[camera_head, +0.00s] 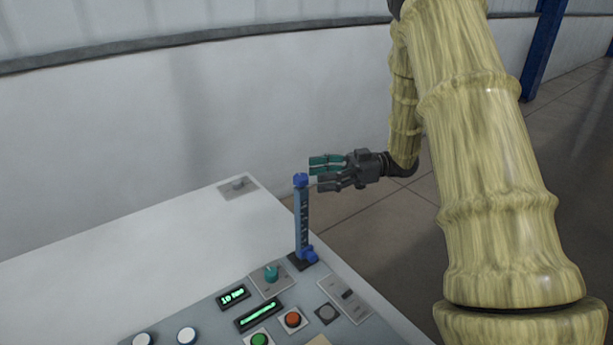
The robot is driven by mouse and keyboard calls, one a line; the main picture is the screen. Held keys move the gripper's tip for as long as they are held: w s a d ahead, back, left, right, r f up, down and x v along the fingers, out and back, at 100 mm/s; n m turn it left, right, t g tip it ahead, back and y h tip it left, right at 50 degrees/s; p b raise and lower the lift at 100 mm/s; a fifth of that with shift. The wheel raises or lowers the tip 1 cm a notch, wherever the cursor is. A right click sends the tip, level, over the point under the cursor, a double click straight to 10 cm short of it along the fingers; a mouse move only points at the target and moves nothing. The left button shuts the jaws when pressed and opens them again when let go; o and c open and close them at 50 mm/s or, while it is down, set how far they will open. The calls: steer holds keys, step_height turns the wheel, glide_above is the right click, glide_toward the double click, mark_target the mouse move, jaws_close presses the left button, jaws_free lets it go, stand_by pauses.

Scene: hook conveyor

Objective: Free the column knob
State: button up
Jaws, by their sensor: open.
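A blue upright column (302,218) stands on a dark base on the sloped control panel. A blue knob (301,179) caps its top, and another blue knob (309,255) sits low at its foot. I cannot tell which of the two is the column knob. My gripper (316,174) comes in from the right, level with the column's top. Its green and dark fingers are open and point left, close to the top knob. From this angle I cannot tell whether they touch it or reach around it.
The panel (222,318) bears a green rotary knob (271,273), two green displays, a red button (292,319), a green button (259,340) and a switch plate (345,298). The white tabletop (130,262) is mostly clear. A wall stands behind; open floor lies right.

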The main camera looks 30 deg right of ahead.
steer(key=v, duration=0.6)
steer(key=shift+d, duration=0.15)
stand_by(0.3)
